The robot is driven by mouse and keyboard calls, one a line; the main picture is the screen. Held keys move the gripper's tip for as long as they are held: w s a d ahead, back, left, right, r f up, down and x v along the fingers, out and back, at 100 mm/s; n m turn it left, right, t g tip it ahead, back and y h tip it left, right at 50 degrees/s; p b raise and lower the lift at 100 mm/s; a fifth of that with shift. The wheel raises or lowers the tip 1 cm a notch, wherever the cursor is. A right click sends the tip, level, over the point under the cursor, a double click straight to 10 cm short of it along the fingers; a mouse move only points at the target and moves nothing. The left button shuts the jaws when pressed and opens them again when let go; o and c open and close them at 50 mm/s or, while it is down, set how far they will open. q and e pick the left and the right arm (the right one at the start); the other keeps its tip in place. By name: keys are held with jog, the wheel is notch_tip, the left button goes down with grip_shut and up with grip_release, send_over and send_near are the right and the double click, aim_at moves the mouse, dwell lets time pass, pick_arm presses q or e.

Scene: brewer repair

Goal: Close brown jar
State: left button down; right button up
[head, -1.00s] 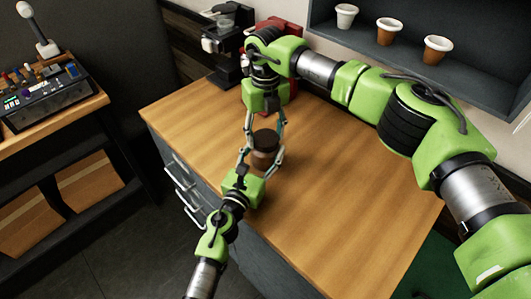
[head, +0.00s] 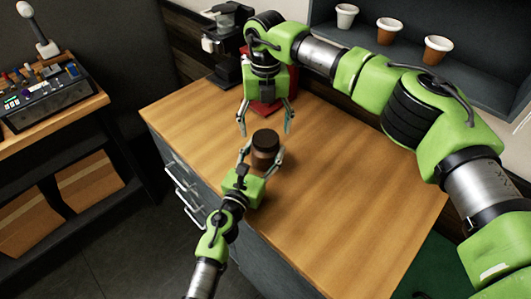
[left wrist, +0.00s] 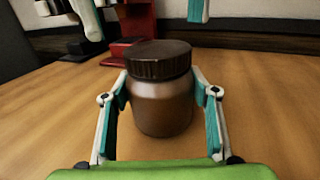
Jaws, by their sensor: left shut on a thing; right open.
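The brown jar (head: 264,157) stands upright on the wooden counter, with its dark ribbed lid on top. In the left wrist view the jar (left wrist: 161,108) is brown and glossy, and the lid (left wrist: 159,59) sits level on its mouth. Whether the lid is fully tightened cannot be told. My left gripper (head: 262,160) is shut around the jar's body, one finger on each side. My right gripper (head: 265,126) is open and empty, pointing down behind and above the jar, apart from the lid. Its fingertips also show at the top of the left wrist view.
A red machine (head: 267,104) and a black coffee machine (head: 222,40) stand at the back of the counter (head: 340,190). The counter's right side is clear. Cups (head: 390,30) stand on a wall shelf. A side table holds a control box (head: 42,93).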

notch_tip(320, 180, up, 9)
dwell(0.4)
pick_arm(q)
jog(key=c, duration=0.7)
grip_release()
jog(key=shift+c, duration=0.2)
jog(key=v, duration=1.2)
jog(key=shift+f, duration=0.1)
pick_arm(e)
jog(key=shift+r, duration=0.1)
